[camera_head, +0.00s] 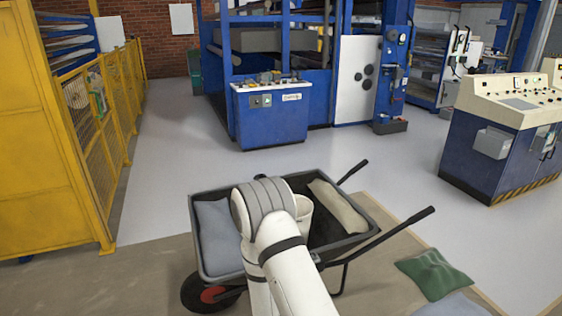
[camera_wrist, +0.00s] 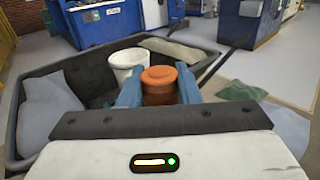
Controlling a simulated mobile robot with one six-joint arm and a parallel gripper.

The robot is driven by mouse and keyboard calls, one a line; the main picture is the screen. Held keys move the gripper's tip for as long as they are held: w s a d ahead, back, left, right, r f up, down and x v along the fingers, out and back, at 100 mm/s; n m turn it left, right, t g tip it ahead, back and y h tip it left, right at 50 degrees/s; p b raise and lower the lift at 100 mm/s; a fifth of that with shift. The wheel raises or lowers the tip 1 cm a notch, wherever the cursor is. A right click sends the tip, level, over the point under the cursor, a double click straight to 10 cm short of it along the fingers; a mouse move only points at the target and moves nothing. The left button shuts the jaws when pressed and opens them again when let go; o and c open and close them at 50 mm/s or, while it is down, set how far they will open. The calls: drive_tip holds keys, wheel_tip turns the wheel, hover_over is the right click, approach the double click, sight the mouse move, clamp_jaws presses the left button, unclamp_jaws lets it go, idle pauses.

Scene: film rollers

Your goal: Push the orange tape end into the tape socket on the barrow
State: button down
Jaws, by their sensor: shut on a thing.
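My gripper (camera_wrist: 158,92) has two blue fingers, closed on the sides of the orange tape end (camera_wrist: 158,76), a short, round, stepped orange piece. It is held over the barrow (camera_wrist: 72,78), a dark wheelbarrow tray. A white, round, open-topped cup (camera_wrist: 124,62) stands in the tray just left of and beyond the orange piece; I cannot tell whether it is the tape socket. In the head view, the barrow (camera_head: 205,268) is in front of me and the white cup (camera_head: 304,207) shows partly behind my arm. My arm hides the gripper and orange piece there.
A grey-blue sack (camera_head: 216,236) lies in the barrow's left end and a beige sack (camera_head: 338,206) at its right. Two handles (camera_head: 402,222) stick out right. A green sack (camera_head: 434,272) lies on the floor. A yellow fence (camera_head: 100,110) stands left; open floor lies beyond.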

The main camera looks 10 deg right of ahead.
drive_tip(key=shift+s+a, duration=0.1)
drive_tip(key=shift+a, duration=0.35)
drive_tip(key=shift+d+f, duration=0.1)
drive_tip(key=shift+d, duration=0.05)
